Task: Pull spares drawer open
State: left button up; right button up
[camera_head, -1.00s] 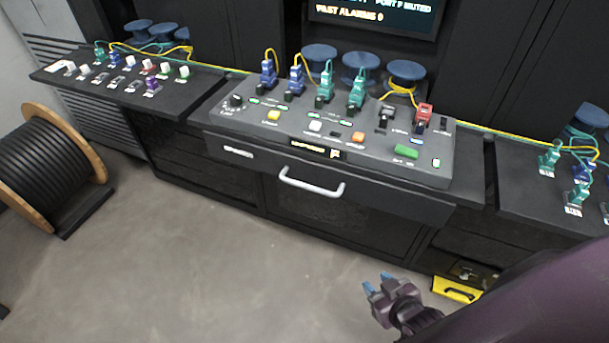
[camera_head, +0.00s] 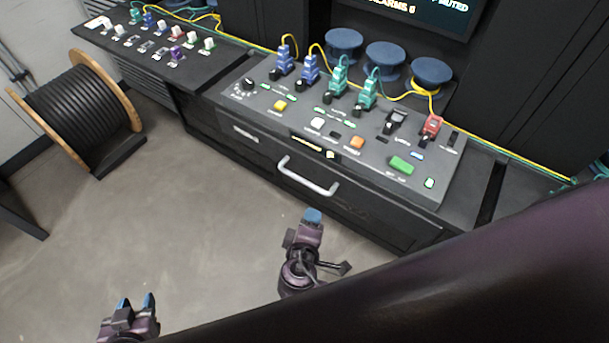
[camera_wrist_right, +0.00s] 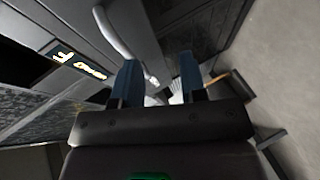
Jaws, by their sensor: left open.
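The spares drawer (camera_head: 362,203) is a dark front under the console, with a pale bar handle (camera_head: 309,177). It looks closed, flush under the console. My right gripper (camera_head: 313,214), with blue fingertips, is just below and in front of the handle in the head view. In the right wrist view the fingers (camera_wrist_right: 160,82) are apart with nothing seen gripped between them. The handle (camera_wrist_right: 118,35) lies beyond them to the upper left, partly hidden behind the left finger. My left gripper (camera_head: 136,303) is open and empty, low at the left over the floor.
The console (camera_head: 300,110) above the drawer carries blue and green plugs, buttons and a red plug. A side shelf (camera_head: 100,40) with small connectors is at the left. A cable reel (camera_head: 75,115) stands on the floor at left. The floor before the drawer is clear.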

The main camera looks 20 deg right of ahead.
jog(key=n+t+h, duration=0.1)
jog(key=t, duration=0.1)
send_near(303, 179)
jog(key=x, duration=1)
jog(key=shift+f, duration=0.35)
jog(key=shift+c, duration=0.2)
grip_shut()
